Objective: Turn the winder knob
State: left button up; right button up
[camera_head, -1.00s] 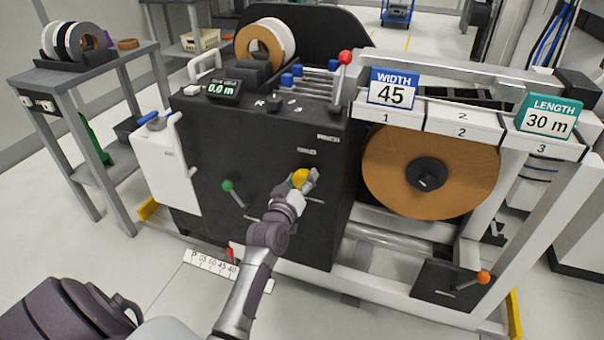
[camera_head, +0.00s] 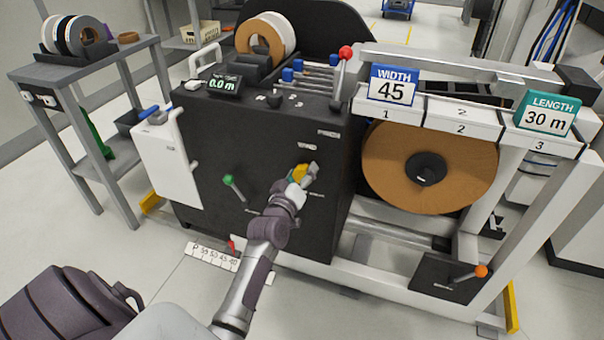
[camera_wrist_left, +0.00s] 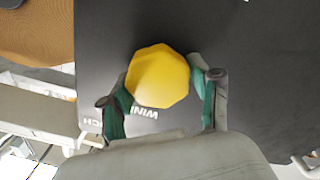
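The winder knob is a yellow, many-sided knob (camera_head: 300,170) on the front of the black machine cabinet. In the left wrist view the yellow knob (camera_wrist_left: 158,76) fills the space between the green-padded fingers. My left gripper (camera_head: 304,176) is at the knob. In the left wrist view my left gripper (camera_wrist_left: 160,90) has one finger on each side, and the pads appear to press on the knob's edges. Printed lettering below the knob is partly hidden by the gripper. My right gripper is in neither current view.
A green-tipped lever (camera_head: 229,180) is left of the knob. A large brown roll (camera_head: 395,180) hangs to the right, under signs reading WIDTH 45 and LENGTH 30 m. An orange-tipped crank (camera_head: 481,271) is low on the right. The display (camera_head: 224,85) reads 0.0 m.

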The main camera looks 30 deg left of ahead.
pick_arm(q)
jog(key=shift+o, duration=1.1)
jog(key=shift+s, duration=0.1)
jog(key=v, duration=1.1)
jog(key=shift+s, duration=0.4)
